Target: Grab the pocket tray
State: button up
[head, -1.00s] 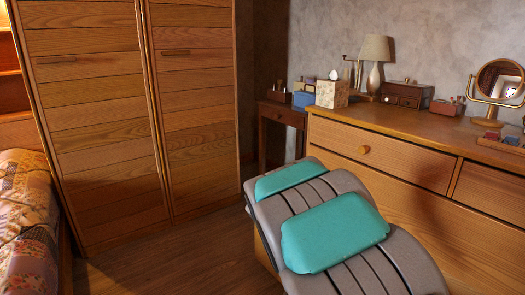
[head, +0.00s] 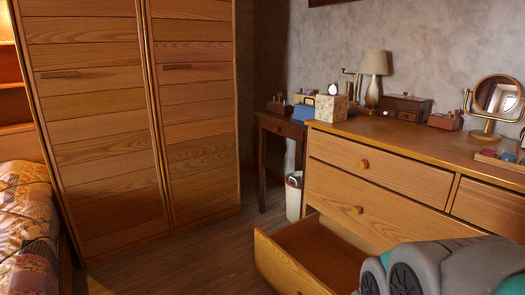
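A shallow wooden tray (head: 500,163) with small reddish and dark items in it sits on the dresser top at the right edge of the head view. I cannot tell for sure that it is the pocket tray. A lower drawer (head: 281,270) of the dresser stands open; the part of its inside that shows looks empty, and my arm hides the rest. My grey and teal arm fills the lower right corner. My gripper is out of view.
The wooden dresser (head: 385,178) carries a mirror (head: 496,97), a lamp (head: 374,68), a patterned tissue box (head: 330,108) and small boxes. A white bin (head: 294,196) stands beside it. A wardrobe (head: 130,120) and bed (head: 25,230) are left. Floor (head: 190,262) between is clear.

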aim_at(516, 166)
jog(key=z, duration=1.35)
